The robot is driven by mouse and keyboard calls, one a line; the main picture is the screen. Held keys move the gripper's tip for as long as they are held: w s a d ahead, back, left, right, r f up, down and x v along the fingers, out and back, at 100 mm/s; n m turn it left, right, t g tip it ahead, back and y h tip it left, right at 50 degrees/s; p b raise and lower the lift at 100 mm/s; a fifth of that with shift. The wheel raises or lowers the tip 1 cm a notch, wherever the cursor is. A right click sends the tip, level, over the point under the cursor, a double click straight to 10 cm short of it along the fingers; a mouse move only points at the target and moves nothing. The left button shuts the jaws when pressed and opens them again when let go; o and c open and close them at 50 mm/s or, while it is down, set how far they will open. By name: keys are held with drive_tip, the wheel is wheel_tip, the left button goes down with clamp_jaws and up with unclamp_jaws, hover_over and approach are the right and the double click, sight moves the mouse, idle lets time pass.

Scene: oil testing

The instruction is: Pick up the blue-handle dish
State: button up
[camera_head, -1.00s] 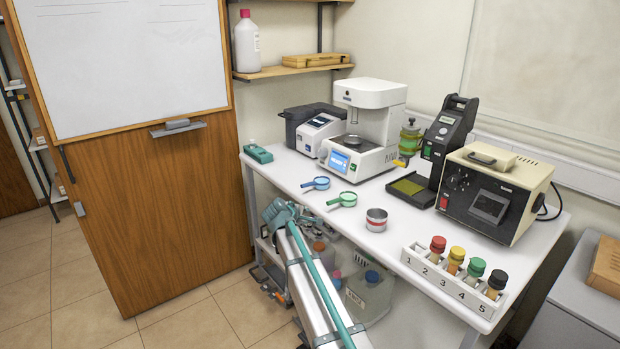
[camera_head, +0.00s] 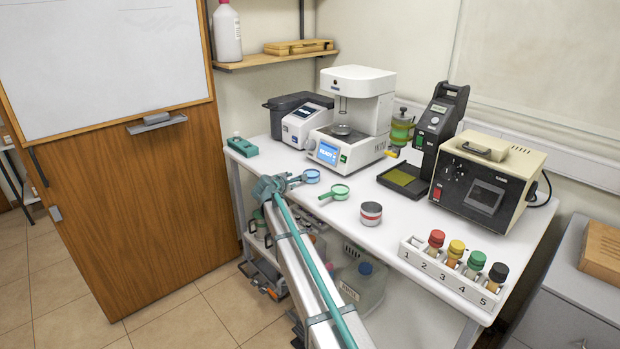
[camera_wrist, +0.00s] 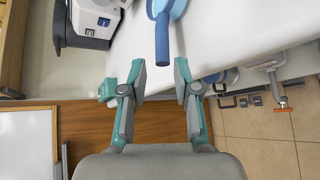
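The blue-handle dish (camera_head: 311,176) lies near the table's front edge, left of the green-handle dish (camera_head: 340,191). In the wrist view its blue handle (camera_wrist: 162,40) points down toward my gripper (camera_wrist: 161,85), between and just beyond the fingertips. The fingers are apart, with nothing between them. In the head view my gripper (camera_head: 281,183) is at the front edge of the table, close to the handle end, and the arm partly hides that area.
The white table (camera_head: 400,236) holds a white instrument (camera_head: 357,115) behind the dishes and a small tin (camera_head: 371,213) to the right. A rack (camera_head: 450,272) of capped bottles stands farther right. A teal object (camera_head: 242,146) sits at the table's left corner.

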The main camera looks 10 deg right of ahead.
drive_tip(key=shift+p+x, duration=0.95)
drive_tip(key=shift+x, duration=1.75)
drive_tip(key=shift+s+f, duration=0.1)
drive_tip(key=shift+f, duration=0.05)
clamp_jaws()
